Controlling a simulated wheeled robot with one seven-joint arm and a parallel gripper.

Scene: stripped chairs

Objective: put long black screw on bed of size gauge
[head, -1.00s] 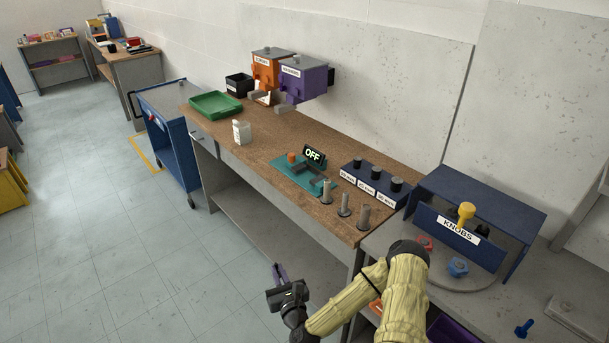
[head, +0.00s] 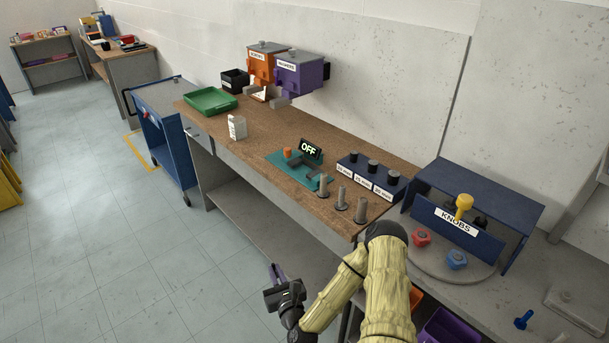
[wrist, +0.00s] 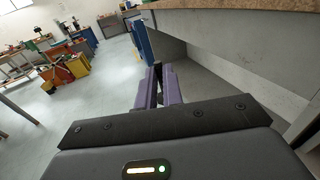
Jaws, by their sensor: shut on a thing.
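The size gauge is a teal plate (head: 318,182) with a grey bed (head: 306,165), an orange knob and a display reading OFF, on the brown workbench. My gripper (head: 274,272) is low in front of the bench, below its top and apart from the gauge. In the wrist view its purple fingers (wrist: 158,88) are nearly together, with a thin dark sliver between their tips. It fits the long black screw, but most of it is hidden. A blue block (head: 369,177) with three black-topped pieces stands right of the gauge.
Three grey posts (head: 342,198) stand at the bench's front right. A white bottle (head: 237,127) and a green tray (head: 209,101) are farther left. Orange (head: 262,68) and purple (head: 300,74) dispensers hang behind. The bench edge (wrist: 230,12) is above my gripper; floor left is open.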

